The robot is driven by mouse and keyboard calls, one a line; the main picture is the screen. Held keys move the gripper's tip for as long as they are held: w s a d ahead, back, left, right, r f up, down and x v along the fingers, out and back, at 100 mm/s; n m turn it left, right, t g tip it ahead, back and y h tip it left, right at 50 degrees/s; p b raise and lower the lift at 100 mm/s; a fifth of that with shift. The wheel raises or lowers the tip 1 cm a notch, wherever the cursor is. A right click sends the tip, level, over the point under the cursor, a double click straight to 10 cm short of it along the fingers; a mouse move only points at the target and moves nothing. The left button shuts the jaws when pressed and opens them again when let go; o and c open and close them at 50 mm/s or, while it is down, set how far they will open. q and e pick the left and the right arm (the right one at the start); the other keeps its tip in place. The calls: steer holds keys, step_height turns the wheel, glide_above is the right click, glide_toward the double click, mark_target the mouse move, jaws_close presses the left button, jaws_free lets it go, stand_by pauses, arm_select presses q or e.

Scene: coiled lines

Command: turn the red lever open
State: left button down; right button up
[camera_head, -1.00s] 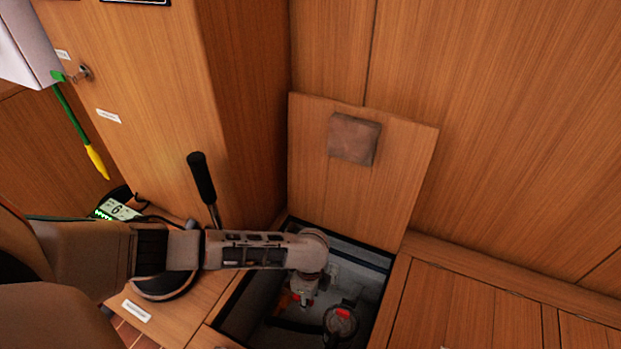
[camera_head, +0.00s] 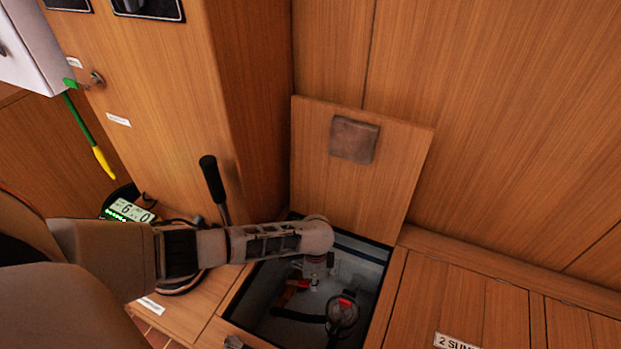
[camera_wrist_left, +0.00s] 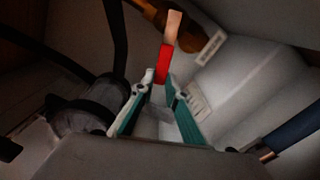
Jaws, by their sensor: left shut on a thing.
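The red lever (camera_wrist_left: 163,65) stands up between the fingertips of my left gripper (camera_wrist_left: 161,84) in the left wrist view, with a tan part above it. The fingers, with green inner sides, are shut on its lower end. In the head view the red lever (camera_head: 303,284) is a small red piece inside the open floor locker (camera_head: 262,297). My left gripper (camera_head: 316,282) reaches down into the locker beside it, small and partly hidden by my wrist. My right gripper is not in view.
A round strainer with a red mark (camera_head: 343,314) and a dark hose (camera_head: 298,316) sit in the locker near the lever. The wooden hatch lid (camera_head: 350,190) leans open behind. A black-gripped handle (camera_head: 212,180) stands left of the locker, close to my forearm.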

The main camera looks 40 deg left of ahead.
arm_select(q)
steer(key=w+a+n+p, duration=0.1)
steer(key=w+a+n, duration=0.2)
steer(key=n, duration=0.6)
steer(key=shift+w+a+p, duration=0.2)
steer(key=shift+a+p, duration=0.1)
steer(key=shift+a, duration=1)
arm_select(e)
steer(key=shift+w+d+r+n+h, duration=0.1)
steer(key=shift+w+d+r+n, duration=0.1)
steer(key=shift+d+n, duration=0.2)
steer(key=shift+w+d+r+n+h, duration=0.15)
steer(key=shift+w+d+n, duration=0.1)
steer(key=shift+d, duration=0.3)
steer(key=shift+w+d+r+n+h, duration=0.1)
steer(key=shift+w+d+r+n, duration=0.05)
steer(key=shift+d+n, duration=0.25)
arm_select(q)
steer(key=shift+a+f+n, duration=0.1)
steer(key=shift+n, duration=0.2)
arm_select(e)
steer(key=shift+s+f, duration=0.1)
arm_select(q)
steer(key=c, duration=2)
jaws_free()
